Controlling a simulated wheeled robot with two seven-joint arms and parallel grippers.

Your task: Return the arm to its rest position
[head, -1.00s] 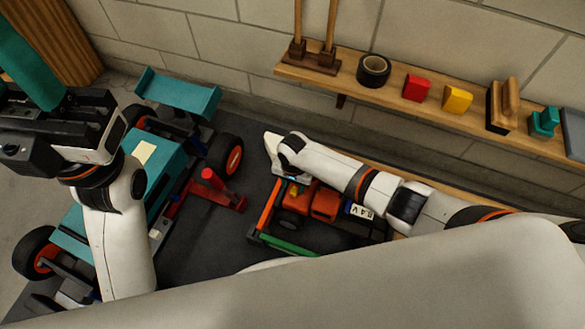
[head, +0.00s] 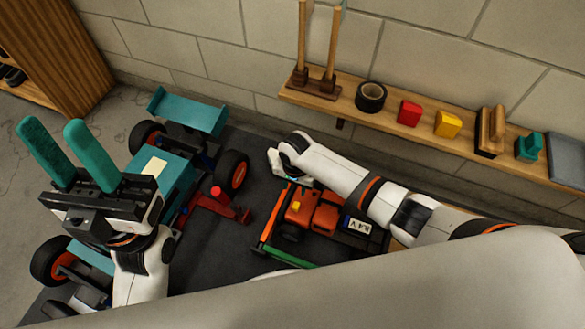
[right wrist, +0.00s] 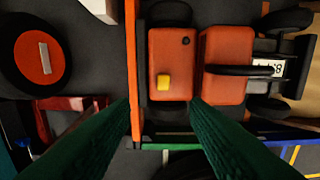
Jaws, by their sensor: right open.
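My left gripper (head: 57,130) is at the left of the head view, its two teal fingers pointing up and clearly apart. Nothing is between them. It is in front of the teal racecar (head: 182,172), covering part of it. My right arm comes in from the right in the head view, its wrist over the back of the orange-and-green-edged tray; its fingers are hidden there. In the right wrist view my right gripper (right wrist: 162,106) is open, its two dark green fingers apart. Past the fingertips is an orange part with a yellow knob (right wrist: 163,82).
The wooden shelf (head: 345,105) on the wall holds a tape roll (head: 370,96), a red block (head: 409,112), a yellow block (head: 448,124) and brushes. A red stand (head: 222,206) lies between car and tray. A battery marked 8.4 V (head: 357,228) is in the tray.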

